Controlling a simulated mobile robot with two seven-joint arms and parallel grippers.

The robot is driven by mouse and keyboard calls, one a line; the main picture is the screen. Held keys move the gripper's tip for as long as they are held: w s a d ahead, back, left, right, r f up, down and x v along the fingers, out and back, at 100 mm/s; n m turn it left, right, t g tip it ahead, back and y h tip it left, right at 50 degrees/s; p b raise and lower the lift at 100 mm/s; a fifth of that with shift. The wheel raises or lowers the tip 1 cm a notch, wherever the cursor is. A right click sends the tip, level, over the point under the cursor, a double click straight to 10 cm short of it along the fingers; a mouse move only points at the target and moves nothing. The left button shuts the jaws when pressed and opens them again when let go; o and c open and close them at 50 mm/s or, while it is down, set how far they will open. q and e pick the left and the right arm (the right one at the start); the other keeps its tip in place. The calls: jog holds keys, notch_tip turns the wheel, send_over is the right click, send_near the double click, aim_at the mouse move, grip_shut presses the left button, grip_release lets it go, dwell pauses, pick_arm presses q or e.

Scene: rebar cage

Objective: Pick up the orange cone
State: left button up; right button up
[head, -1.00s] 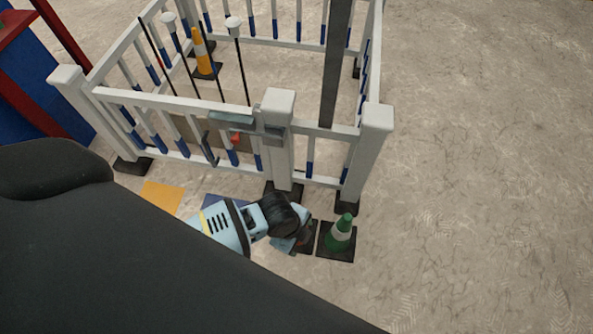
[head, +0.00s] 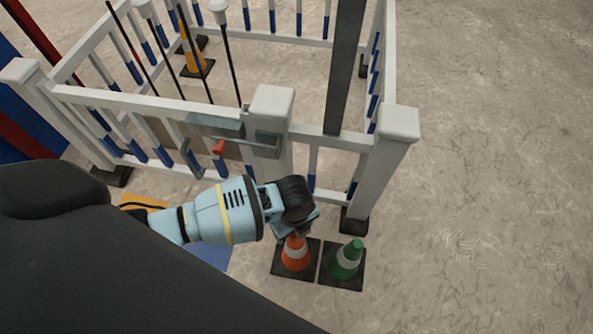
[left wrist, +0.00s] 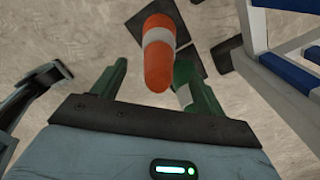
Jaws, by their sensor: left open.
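The orange cone (head: 295,254), with a white band and a dark square base, stands upright on the floor just outside the white fence. My left gripper (head: 297,226) is above it, and the wrist partly covers the cone's top in the head view. In the left wrist view the orange cone (left wrist: 157,72) shows between the two spread green fingers of my open left gripper (left wrist: 158,84). I cannot tell whether a finger touches it. My right gripper is not in view.
A green cone (head: 348,258) stands close at the right of the orange one, also seen in the wrist view (left wrist: 183,73). The white fence (head: 397,165) with a gate latch (head: 219,146) rises behind. A yellow-orange cone (head: 194,61) is inside it. Floor at the right is clear.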

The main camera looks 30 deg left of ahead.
aim_at(296, 246)
pick_arm(q)
jog(key=shift+f+b, duration=0.3)
jog(key=shift+f, duration=0.5)
jog(key=f+b, duration=0.1)
jog(key=f, duration=0.1)
jog(key=f+b, duration=0.1)
jog(key=f, duration=0.1)
jog(key=shift+s+d+f+b, duration=0.1)
jog(key=shift+s+d+b, duration=0.15)
jog(key=shift+d+b, duration=0.1)
jog(key=shift+f, duration=0.25)
jog(key=shift+r, duration=0.1)
jog(key=shift+c, duration=0.4)
jog(key=c, duration=1.5)
jog(key=shift+w, duration=0.1)
grip_shut()
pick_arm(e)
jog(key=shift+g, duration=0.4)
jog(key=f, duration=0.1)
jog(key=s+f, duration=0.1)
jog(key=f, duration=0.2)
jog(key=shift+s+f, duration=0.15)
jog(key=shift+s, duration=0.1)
